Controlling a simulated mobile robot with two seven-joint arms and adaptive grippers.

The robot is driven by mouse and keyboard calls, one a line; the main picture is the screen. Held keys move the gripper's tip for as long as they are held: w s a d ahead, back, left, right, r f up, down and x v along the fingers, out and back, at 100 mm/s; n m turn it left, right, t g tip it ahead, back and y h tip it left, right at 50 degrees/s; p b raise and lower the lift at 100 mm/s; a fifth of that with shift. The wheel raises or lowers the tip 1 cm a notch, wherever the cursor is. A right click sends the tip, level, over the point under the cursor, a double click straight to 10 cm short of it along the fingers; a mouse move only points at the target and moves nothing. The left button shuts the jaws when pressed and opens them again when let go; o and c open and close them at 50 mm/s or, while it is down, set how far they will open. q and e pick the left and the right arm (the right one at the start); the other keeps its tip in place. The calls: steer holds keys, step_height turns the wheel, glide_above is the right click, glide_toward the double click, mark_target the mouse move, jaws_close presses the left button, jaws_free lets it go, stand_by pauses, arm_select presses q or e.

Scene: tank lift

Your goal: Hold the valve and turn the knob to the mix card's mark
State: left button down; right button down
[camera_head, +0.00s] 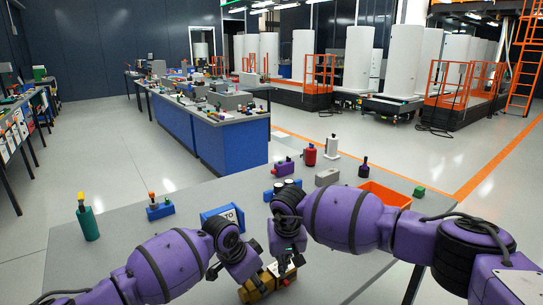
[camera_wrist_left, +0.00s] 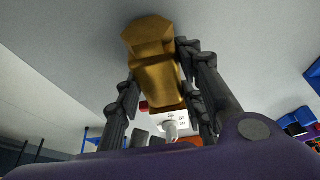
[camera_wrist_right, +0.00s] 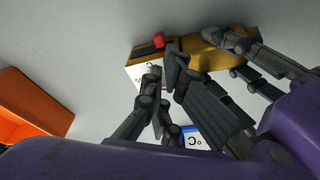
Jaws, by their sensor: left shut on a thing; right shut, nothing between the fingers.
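The brass valve (camera_head: 258,287) lies low at the front of the grey table. My left gripper (camera_wrist_left: 158,68) is shut on its body, one finger on each side. In the right wrist view the valve (camera_wrist_right: 200,55) has a small red part (camera_wrist_right: 158,40) near its left end and a white marked plate (camera_wrist_right: 143,73) below it. My right gripper (camera_wrist_right: 165,70) is shut and empty, its fingertips in front of the plate and close to the valve; contact cannot be told. The knob's pointer is not readable.
The table's left part is mostly clear.

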steer(key=shift+w+a, duration=0.1)
steer(key=shift+a, duration=0.15)
stand_by(0.4)
steer(key=shift+s+r, duration=0.1)
steer(key=shift+s, duration=0.3)
steer(key=w+v, duration=0.1)
steer(key=v, duration=0.4)
steer(key=shift+r, duration=0.55)
steer(key=shift+w+a, duration=0.1)
step_height(320, 180, down, 6)
steer(key=d, duration=0.2)
steer(key=shift+d, duration=0.2)
